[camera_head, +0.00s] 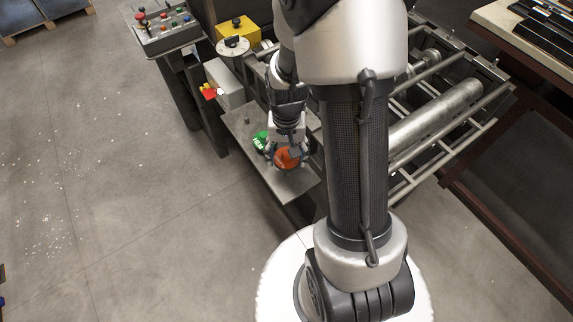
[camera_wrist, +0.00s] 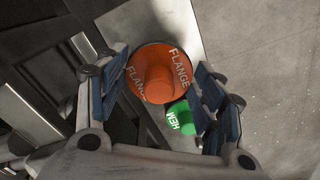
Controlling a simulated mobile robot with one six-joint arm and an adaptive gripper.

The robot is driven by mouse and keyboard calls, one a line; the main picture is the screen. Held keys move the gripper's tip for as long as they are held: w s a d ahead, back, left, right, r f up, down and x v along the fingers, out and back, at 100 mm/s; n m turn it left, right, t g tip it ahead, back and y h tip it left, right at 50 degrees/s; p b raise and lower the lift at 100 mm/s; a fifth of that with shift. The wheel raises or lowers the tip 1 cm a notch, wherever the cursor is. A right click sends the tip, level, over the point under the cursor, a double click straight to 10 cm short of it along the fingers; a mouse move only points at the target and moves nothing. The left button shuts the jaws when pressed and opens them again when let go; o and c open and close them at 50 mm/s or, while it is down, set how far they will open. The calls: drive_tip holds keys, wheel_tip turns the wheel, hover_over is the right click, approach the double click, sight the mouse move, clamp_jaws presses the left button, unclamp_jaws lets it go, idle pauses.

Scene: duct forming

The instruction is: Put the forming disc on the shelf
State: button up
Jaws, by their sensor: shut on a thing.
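An orange forming disc (camera_head: 287,159) marked FLANGE has a round raised hub. My gripper (camera_head: 285,153) is shut on it; in the wrist view the disc (camera_wrist: 159,72) sits between the blue-padded fingers (camera_wrist: 162,100). A green disc (camera_head: 260,141) marked HEM lies on the grey metal shelf (camera_head: 292,188) at the machine's side. In the wrist view the orange disc partly covers the green disc (camera_wrist: 181,119). The orange disc is over the shelf, to the right of the green one in the head view. I cannot tell whether it touches the shelf.
The machine's rollers (camera_head: 435,116) and frame stand right of the shelf, partly hidden by my arm. A control panel (camera_head: 160,27) and a grey box with red and yellow parts (camera_head: 223,84) are behind it. Open floor (camera_head: 110,180) lies to the left.

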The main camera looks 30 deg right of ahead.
drive_tip(key=shift+w+f+b, duration=0.1)
drive_tip(key=shift+f+b, duration=0.65)
drive_tip(key=shift+f, duration=1.6)
drive_tip(key=o, duration=1.4)
drive_tip(key=shift+r, duration=0.1)
wheel_tip(320, 180, up, 12)
drive_tip(key=p, duration=0.4)
drive_tip(key=shift+r, duration=0.1)
wheel_tip(320, 180, up, 6)
drive_tip(key=n+t, duration=0.1)
hover_over(286, 163)
drive_tip(key=a, duration=0.1)
drive_tip(key=s+a+r+n+t, duration=0.3)
drive_tip(key=s+a+r+n, duration=0.2)
drive_tip(key=s+a+r, duration=0.3)
drive_tip(key=s+r, duration=0.4)
drive_tip(key=r, duration=0.2)
drive_tip(key=shift+s+a+n+t, duration=0.25)
drive_tip(key=shift+a+n+t, duration=0.05)
drive_tip(key=shift+a+n, duration=0.1)
